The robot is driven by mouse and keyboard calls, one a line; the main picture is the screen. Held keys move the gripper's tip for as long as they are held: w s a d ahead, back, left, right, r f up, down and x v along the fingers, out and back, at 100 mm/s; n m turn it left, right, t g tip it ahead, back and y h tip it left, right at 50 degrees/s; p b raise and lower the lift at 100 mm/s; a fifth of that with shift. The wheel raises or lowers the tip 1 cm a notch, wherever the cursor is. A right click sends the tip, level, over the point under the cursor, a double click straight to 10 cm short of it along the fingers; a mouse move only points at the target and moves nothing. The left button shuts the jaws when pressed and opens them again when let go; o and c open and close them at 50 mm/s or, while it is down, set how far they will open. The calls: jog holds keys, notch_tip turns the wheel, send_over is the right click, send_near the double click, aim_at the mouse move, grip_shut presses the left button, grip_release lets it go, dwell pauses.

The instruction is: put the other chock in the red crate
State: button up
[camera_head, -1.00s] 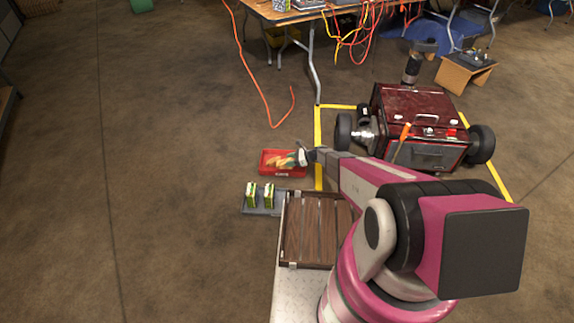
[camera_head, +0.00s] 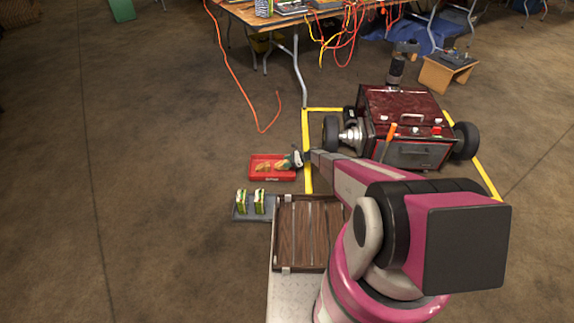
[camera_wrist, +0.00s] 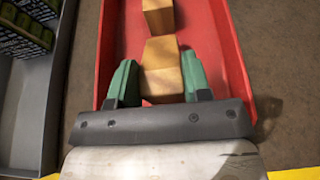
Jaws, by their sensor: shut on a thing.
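The red crate (camera_head: 256,178) stands on the floor left of the yellow-taped bay; it also fills the middle of the wrist view (camera_wrist: 228,60). One wooden chock (camera_wrist: 158,18) lies inside it, toward the top of the wrist view. My gripper (camera_wrist: 159,78) has its green fingers on either side of a second wooden chock (camera_wrist: 163,58), shut on it, inside the crate's walls. Whether this chock touches the crate floor cannot be told. In the head view my gripper (camera_head: 291,161) is at the crate's right end, small and partly hidden by the wrist.
A grey tray (camera_head: 240,215) with green-and-white boxes (camera_head: 242,202) stands just in front of the crate. A brown slatted wooden tray (camera_head: 306,235) is near my arm. A dark red wheeled machine (camera_head: 405,125) stands at right inside yellow tape (camera_head: 307,130). The floor at left is clear.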

jog(key=shift+f, duration=0.8)
jog(key=shift+f, duration=0.2)
jog(key=o, duration=1)
jog(key=shift+c, duration=0.2)
